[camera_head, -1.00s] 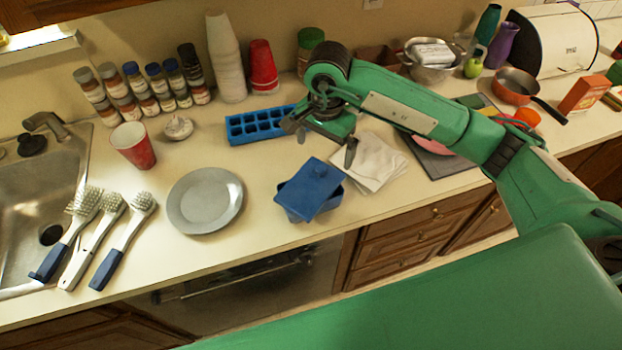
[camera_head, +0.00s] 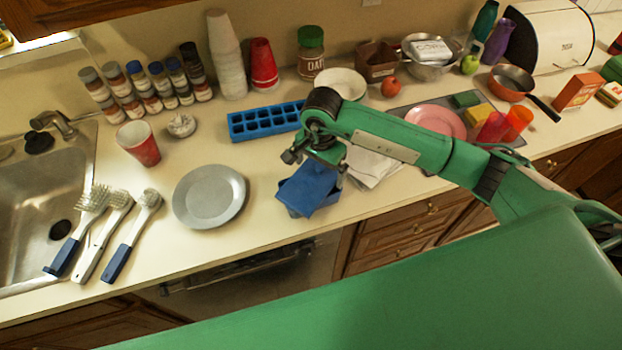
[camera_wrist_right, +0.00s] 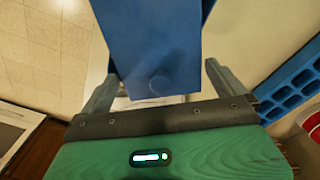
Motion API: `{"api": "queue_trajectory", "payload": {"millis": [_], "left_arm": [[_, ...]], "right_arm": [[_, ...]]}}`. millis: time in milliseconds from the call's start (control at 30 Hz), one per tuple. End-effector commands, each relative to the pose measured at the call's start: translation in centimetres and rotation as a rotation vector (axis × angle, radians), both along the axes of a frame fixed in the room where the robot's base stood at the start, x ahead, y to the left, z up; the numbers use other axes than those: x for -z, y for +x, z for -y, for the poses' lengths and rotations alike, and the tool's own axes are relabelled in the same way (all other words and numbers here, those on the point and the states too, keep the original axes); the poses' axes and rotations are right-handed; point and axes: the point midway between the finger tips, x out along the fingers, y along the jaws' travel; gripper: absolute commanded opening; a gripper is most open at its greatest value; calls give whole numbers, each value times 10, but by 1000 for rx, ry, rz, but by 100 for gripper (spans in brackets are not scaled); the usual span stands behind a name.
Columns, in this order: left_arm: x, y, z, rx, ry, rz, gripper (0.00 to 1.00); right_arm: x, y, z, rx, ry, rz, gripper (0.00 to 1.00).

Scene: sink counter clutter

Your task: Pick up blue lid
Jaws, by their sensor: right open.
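The blue lid (camera_head: 308,187) rests tilted on a blue container (camera_head: 328,203) near the front of the counter. My left gripper is not in view.
A grey plate (camera_head: 209,197) lies left of the container. A blue ice tray (camera_head: 264,122) lies behind it, and a white cloth (camera_head: 372,165) lies to its right. Several brushes lie by the sink (camera_head: 40,215). The counter in front of the plate is clear.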

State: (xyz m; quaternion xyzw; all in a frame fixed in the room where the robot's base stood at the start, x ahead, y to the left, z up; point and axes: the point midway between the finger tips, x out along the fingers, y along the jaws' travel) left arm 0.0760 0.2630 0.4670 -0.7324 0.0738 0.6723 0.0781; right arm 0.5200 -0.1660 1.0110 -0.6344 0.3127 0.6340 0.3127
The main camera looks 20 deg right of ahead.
Motion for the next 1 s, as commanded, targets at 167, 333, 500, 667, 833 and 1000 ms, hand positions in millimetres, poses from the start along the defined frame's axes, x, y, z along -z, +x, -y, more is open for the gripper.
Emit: {"api": "queue_trajectory", "payload": {"millis": [167, 333, 500, 667, 833, 1000], "left_arm": [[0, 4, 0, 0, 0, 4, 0], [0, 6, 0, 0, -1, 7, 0], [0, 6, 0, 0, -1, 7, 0], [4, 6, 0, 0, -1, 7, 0], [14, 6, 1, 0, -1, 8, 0], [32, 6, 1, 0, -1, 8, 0]], "right_arm": [[0, 0, 0, 0, 0, 0, 80], [0, 0, 0, 0, 0, 0, 69], [-1, 0, 0, 0, 0, 0, 68], [-7, 1, 0, 0, 0, 2, 68], [-29, 1, 0, -1, 0, 5, 68], [-73, 2, 0, -2, 2, 10, 68]]}}
